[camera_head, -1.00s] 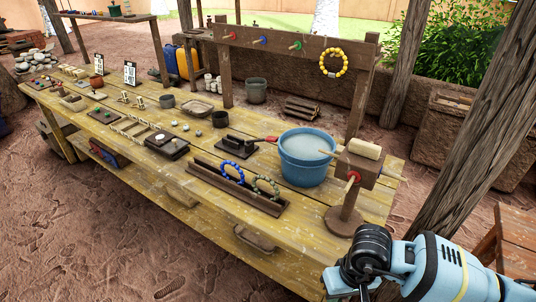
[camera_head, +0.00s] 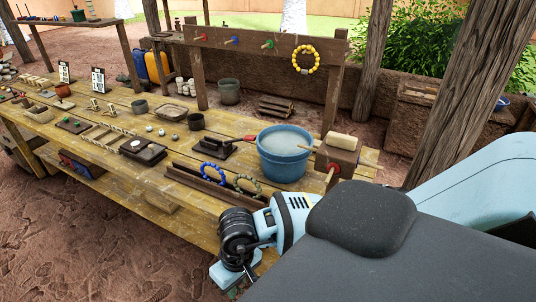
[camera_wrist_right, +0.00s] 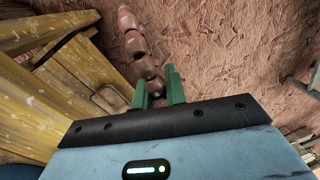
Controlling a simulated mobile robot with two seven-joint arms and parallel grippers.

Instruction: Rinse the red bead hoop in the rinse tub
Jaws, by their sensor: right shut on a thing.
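The rinse tub (camera_head: 284,168) is a blue bucket of greyish water standing upright on the yellow wooden bench. My right gripper (camera_wrist_right: 158,86) has green fingers shut on a string of brownish-red beads, the red bead hoop (camera_wrist_right: 135,44). Only part of the hoop shows in the right wrist view, over reddish ground beside the bench. In the head view my right wrist is at the bench's front edge, nearer than the tub and to its left; the hoop is hidden there. My left gripper is not in view.
A wooden tray (camera_head: 196,179) holds a blue bead hoop (camera_head: 214,173) and a green one (camera_head: 247,185) left of the tub. A wooden stand (camera_head: 336,160) is close to the tub's right. A yellow bead hoop (camera_head: 305,56) hangs on the rack behind.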

